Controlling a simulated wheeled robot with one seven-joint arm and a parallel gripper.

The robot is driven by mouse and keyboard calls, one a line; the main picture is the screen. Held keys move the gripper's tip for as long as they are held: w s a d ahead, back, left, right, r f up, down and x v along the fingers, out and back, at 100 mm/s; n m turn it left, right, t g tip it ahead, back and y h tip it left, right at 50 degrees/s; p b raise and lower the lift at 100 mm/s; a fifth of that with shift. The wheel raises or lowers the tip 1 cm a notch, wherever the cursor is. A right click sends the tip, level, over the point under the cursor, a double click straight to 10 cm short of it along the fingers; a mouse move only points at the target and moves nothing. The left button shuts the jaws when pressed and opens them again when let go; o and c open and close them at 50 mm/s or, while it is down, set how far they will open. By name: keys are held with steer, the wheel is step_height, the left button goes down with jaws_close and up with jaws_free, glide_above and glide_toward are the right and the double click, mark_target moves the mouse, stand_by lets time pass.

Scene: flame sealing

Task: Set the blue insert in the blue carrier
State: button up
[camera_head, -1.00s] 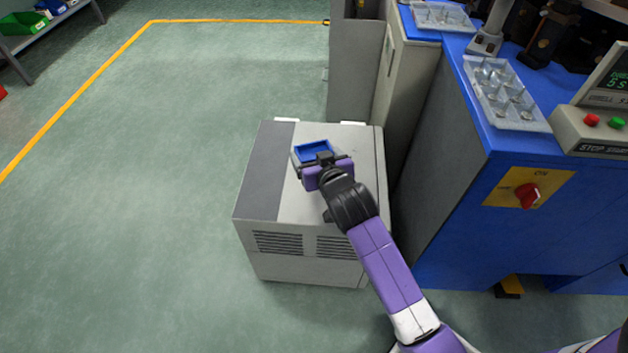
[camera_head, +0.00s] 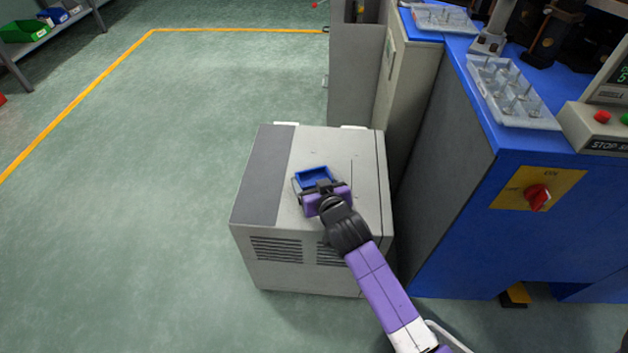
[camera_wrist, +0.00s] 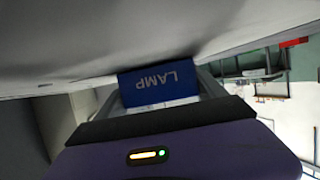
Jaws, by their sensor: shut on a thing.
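A blue, shallow, open-topped piece (camera_head: 316,177), which I take for the blue insert, is over the top of a grey cabinet. My gripper (camera_head: 318,183) is shut on it, with one grey finger along each side. In the wrist view, its blue face (camera_wrist: 158,86) sits between the fingers and carries the word LAMP, upside down. The piece looks level and close to the cabinet top; I cannot tell whether it touches. I cannot make out a separate blue carrier in either view.
The grey cabinet (camera_head: 262,185) stands on the green floor, its top otherwise bare. A taller beige cabinet (camera_head: 405,95) and a blue workbench (camera_head: 440,185) with a clear compartment tray (camera_head: 510,92) stand to the right. Floor to the left is free.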

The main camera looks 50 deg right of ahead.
steer(key=shift+f, duration=0.15)
steer(key=o, duration=1.7)
steer(key=shift+r, duration=0.2)
steer(key=p+v, duration=0.3)
steer(key=v, duration=0.9)
steer(key=shift+f, duration=0.1)
steer(key=s+a+r+n+t+y, duration=0.1)
steer(key=s+a+r+n+y, duration=0.1)
steer(key=s+a, duration=0.6)
steer(key=s+a+r+n+t+y, duration=0.1)
steer(key=s+a+r+n+y, duration=0.15)
steer(key=s+a, duration=0.5)
steer(key=s+r+n+t+y, duration=0.1)
steer(key=s+r+y, duration=0.1)
steer(key=s+r, duration=0.4)
steer(key=v, duration=0.3)
steer(key=shift+f, duration=0.25)
